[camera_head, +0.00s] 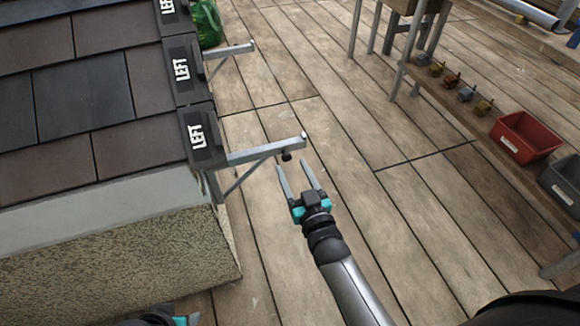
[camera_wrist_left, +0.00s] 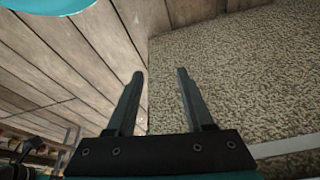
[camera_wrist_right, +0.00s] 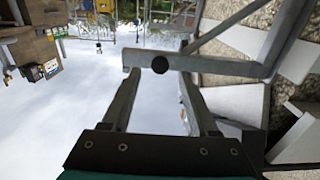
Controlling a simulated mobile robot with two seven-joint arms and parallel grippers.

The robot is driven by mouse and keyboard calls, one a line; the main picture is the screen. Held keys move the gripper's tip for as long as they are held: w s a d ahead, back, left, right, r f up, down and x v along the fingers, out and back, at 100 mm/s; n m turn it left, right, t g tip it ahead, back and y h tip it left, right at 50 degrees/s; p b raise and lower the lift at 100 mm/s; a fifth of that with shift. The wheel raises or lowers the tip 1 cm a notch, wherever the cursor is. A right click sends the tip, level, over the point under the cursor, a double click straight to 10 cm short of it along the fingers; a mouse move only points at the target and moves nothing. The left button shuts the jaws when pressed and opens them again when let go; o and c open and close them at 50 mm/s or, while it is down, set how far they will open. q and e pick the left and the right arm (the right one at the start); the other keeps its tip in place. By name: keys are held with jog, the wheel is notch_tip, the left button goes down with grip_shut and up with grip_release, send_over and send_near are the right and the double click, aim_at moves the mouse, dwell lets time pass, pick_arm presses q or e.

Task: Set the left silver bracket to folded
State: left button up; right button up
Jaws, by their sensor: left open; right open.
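Two silver brackets stick out to the right from the roof's edge, beside dark tiles marked LEFT. The nearer silver bracket (camera_head: 265,150) is extended, with a diagonal brace below and a dark knob (camera_head: 286,156) near its outer end. The farther bracket (camera_head: 230,52) is extended too. My right gripper (camera_head: 293,165) is open, with its fingertips just below the nearer bracket's outer end. In the right wrist view the bracket's bar (camera_wrist_right: 215,66) crosses in front of the fingertips, the knob between them. My left gripper (camera_wrist_left: 160,74) is open and empty, facing the rough wall.
The roof (camera_head: 80,85) and its rough wall (camera_head: 120,245) fill the left side. A low shelf at the right holds small metal parts, a red bin (camera_head: 525,136) and a grey bin (camera_head: 562,183). A green bag (camera_head: 207,22) lies beyond the roof. The plank floor between is clear.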

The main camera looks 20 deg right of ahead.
pick_arm(q)
jog(key=shift+w+r+b, duration=0.15)
jog(key=shift+r+b, duration=0.2)
jog(key=shift+r, duration=0.8)
pick_arm(e)
jog(key=shift+w, duration=1.35)
grip_shut()
